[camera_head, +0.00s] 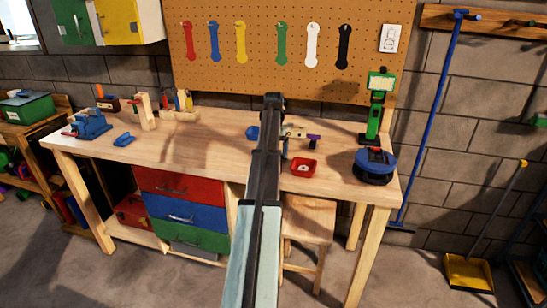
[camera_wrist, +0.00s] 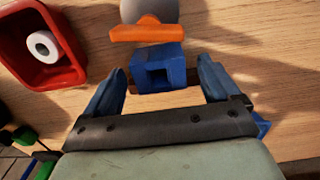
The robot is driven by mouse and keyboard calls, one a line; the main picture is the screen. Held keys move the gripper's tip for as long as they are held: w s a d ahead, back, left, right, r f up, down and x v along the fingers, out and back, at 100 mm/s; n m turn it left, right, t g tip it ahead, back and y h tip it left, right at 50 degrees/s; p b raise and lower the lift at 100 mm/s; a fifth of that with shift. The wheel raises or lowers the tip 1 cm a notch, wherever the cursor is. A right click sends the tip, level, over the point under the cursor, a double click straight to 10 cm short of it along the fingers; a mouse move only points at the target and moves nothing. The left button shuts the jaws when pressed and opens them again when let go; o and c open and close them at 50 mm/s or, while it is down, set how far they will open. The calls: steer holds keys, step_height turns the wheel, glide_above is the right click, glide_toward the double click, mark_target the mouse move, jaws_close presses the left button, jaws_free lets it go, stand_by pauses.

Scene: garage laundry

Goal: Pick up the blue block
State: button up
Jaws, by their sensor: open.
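A blue block (camera_wrist: 158,72) with a square opening in its near face lies on the wooden bench in the wrist view. My gripper (camera_wrist: 160,80) is open, with one blue finger on each side of the block's near end. I see gaps between the fingers and the block, and nothing is held. An orange piece (camera_wrist: 148,32) lies against the block's far side, with a grey rounded thing (camera_wrist: 150,10) beyond it. In the head view my arm hides much of this spot. Another small blue piece (camera_head: 124,139) lies on the left of the bench.
A red tray (camera_head: 304,175) with a white ring-shaped thing in it stands close by; it also shows in the wrist view (camera_wrist: 72,76). A round blue device (camera_head: 374,170) and a green work light (camera_head: 374,118) stand at the right. The bench's left middle (camera_head: 195,140) is clear.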

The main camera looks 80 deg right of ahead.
step_height(320, 180, down, 2)
steer(key=shift+f, duration=0.1)
steer(key=shift+c, duration=0.2)
steer(key=c, duration=1)
steer(key=shift+r, duration=0.2)
step_height(320, 180, up, 10)
steer(key=shift+w+f, duration=0.1)
